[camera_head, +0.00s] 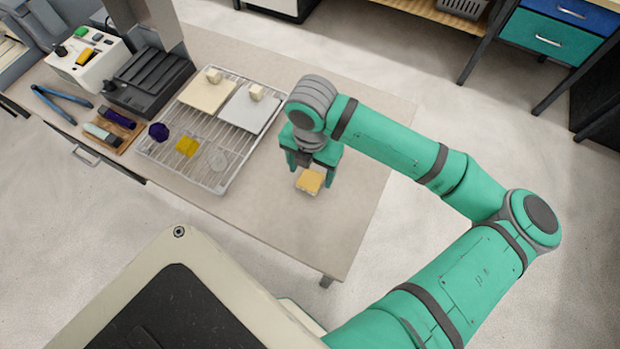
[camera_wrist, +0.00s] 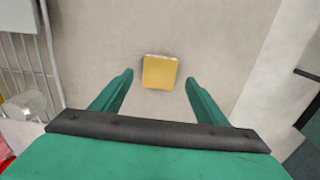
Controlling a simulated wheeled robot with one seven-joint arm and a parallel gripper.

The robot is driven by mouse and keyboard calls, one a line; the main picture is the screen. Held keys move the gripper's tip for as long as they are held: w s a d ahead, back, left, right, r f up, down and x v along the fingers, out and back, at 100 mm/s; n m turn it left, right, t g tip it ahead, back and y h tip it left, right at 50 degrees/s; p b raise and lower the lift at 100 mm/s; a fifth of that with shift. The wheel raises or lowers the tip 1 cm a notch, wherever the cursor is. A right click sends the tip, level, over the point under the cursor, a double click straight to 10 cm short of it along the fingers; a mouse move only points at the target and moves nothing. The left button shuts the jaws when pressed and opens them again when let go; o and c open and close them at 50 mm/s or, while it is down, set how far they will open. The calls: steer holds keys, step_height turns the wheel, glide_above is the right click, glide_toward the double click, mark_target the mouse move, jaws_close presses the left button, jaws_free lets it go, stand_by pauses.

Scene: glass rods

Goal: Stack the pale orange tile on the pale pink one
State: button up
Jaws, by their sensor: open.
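An orange-yellow square tile (camera_head: 310,179) lies flat on the bare table to the right of the wire rack. It also shows in the wrist view (camera_wrist: 159,73). A pale edge shows along its side in both views, so it seems to rest on a pale piece of about the same size; I cannot tell if that piece is pink. My gripper (camera_head: 311,168) is above the tile. In the wrist view its two fingers (camera_wrist: 159,78) are apart and empty, with the tile beyond and between the tips, not visibly touched.
Pliers (camera_head: 62,101) lie left. Table front is clear.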

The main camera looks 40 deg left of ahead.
mark_target(311, 179)
steer(key=shift+f, duration=1.55)
steer(key=c, duration=1.3)
steer(key=shift+c, duration=0.2)
